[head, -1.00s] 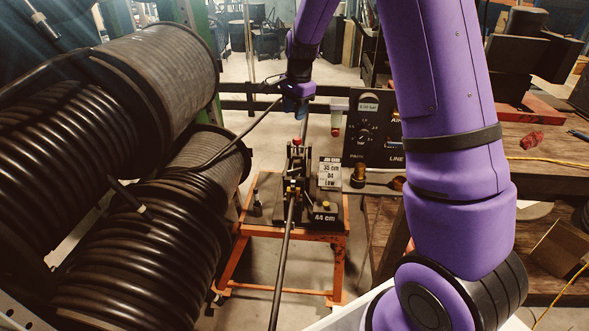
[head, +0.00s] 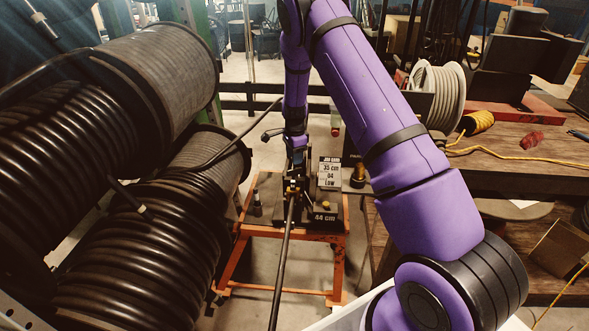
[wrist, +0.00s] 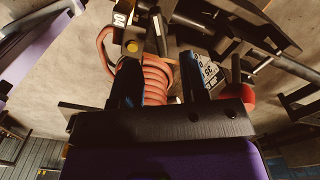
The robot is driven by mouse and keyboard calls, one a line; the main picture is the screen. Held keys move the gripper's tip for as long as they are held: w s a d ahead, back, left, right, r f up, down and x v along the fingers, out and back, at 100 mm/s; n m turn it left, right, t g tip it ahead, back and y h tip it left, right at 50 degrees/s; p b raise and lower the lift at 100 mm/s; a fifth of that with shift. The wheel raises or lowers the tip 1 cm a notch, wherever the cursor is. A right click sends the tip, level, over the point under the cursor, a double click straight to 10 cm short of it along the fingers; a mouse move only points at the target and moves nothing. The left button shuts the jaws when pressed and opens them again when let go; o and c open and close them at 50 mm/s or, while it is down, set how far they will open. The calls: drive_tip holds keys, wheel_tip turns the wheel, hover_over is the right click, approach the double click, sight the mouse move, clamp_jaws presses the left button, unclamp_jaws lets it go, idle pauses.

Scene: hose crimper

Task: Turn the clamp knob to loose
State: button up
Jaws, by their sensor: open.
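The crimper bench (head: 293,205) stands on an orange frame in the middle of the head view, with a black hose (head: 284,255) running into it. My gripper (head: 296,152) points down over the machine's upper part and hides much of it. In the wrist view my gripper (wrist: 160,78) has its two blue fingers apart, with no clear object held between them. A red ball-shaped knob (wrist: 249,97) shows just right of the right finger, and a small yellow knob (wrist: 132,46) above the left finger. I cannot tell which is the clamp knob, or its setting.
Large black hose reels (head: 150,75) fill the left side. An orange coiled hose (wrist: 157,78) lies beyond the fingers in the wrist view. A white job card (head: 329,173) stands right of the machine. A wooden workbench (head: 530,160) is at the right.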

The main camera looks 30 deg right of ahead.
sight(294, 174)
wheel_tip(294, 174, down, 6)
idle(0.4)
clamp_jaws()
